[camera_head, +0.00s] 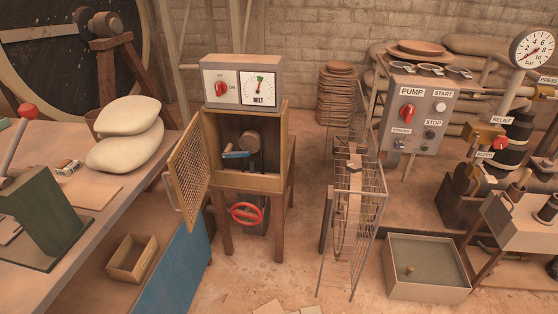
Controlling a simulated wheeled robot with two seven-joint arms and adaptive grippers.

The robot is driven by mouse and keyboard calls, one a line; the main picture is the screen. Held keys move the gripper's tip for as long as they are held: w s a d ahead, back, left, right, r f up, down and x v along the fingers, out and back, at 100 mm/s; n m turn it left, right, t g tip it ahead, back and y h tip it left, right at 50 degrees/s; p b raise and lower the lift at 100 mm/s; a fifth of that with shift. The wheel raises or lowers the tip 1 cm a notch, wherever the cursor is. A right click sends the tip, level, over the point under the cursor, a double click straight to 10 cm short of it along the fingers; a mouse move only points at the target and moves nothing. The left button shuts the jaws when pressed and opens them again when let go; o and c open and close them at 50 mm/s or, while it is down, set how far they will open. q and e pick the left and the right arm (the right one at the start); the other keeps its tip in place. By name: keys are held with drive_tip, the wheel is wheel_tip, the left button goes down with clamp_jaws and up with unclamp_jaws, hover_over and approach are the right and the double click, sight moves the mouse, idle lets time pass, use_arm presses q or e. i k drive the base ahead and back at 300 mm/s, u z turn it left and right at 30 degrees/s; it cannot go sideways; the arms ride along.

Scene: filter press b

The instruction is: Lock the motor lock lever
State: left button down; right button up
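A wooden cabinet (285,150) on legs stands in the middle, with its mesh door (188,172) swung open to the left. Inside it, a lever with a blue handle (236,155) lies nearly level and points left, beside a round motor-like part (249,139). It appears to be the motor lock lever, but no label on it can be read. On top, a grey belt control box (228,68) has a red knob (221,89) and a dial. Neither of my grippers is in view.
A red handwheel (247,213) sits below the cabinet. A wire cage guard (376,190) stands to its right, and a workbench (110,205) is close on the left. A pump panel (413,105) and a grey bin (428,285) are at right. Floor before the cabinet looks mostly free.

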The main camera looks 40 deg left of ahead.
sight(236, 154)
drive_tip(key=u, duration=0.1)
drive_tip(key=i, duration=0.8)
drive_tip(key=u, duration=0.65)
drive_tip(key=i, duration=0.65)
drive_tip(key=u, duration=0.5)
